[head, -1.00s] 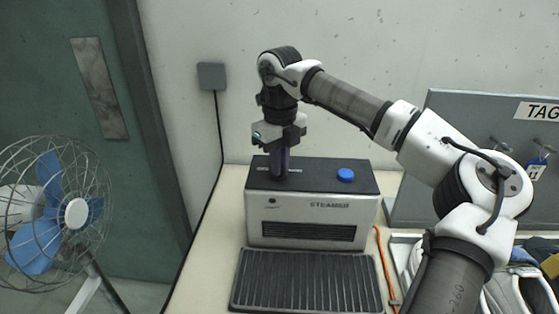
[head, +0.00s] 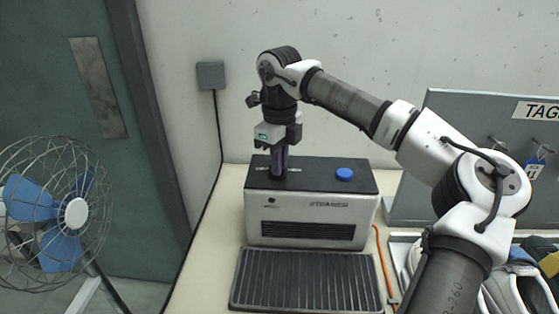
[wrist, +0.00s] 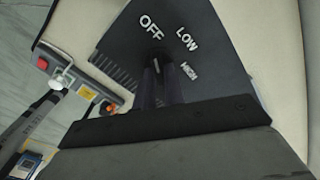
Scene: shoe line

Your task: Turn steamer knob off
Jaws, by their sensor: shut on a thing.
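The steamer (head: 310,219) is a light metal box with a dark top, standing on the table. My gripper (head: 279,174) points straight down at the left part of its top, fingers shut on the steamer knob. The fingers hide most of the knob in both views. In the wrist view the fingers (wrist: 160,85) stand beside the printed OFF, LOW and HIGH labels on the dark top (wrist: 215,75), with OFF just beyond their tips.
A blue button (head: 344,174) sits on the steamer's top, right of my gripper. A ribbed dark tray (head: 306,281) lies in front. An orange cord (head: 381,262) runs along the right. A grey tag board (head: 455,150) stands at right, a caged fan (head: 58,215) at left.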

